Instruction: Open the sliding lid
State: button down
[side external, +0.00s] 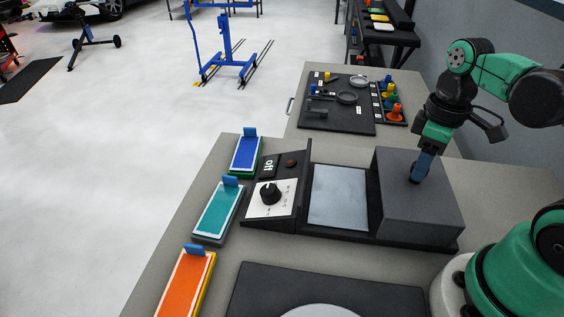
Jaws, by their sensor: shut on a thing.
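The sliding lid (418,222) is a dark grey box-shaped cover on the right part of a black machine base. A flat light-grey plate (338,196) lies uncovered to the left of the lid. My gripper (416,179) points down at the top of the lid, near its middle. It is shut on a small dark part there, likely the lid's handle, which the fingers mostly hide.
A control panel (272,197) with a black knob stands left of the plate. Blue, teal and orange sample blocks (217,211) line the table's left edge. A black board (338,108) with small tools lies behind. A black mat (250,285) lies in front.

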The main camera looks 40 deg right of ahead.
jog(key=shift+s+d, duration=0.3)
jog(key=shift+d, duration=0.1)
jog(key=shift+c, duration=2.4)
grip_release()
jog(key=shift+r, duration=0.1)
jog(key=shift+r, duration=2.7)
jog(key=shift+a, duration=0.1)
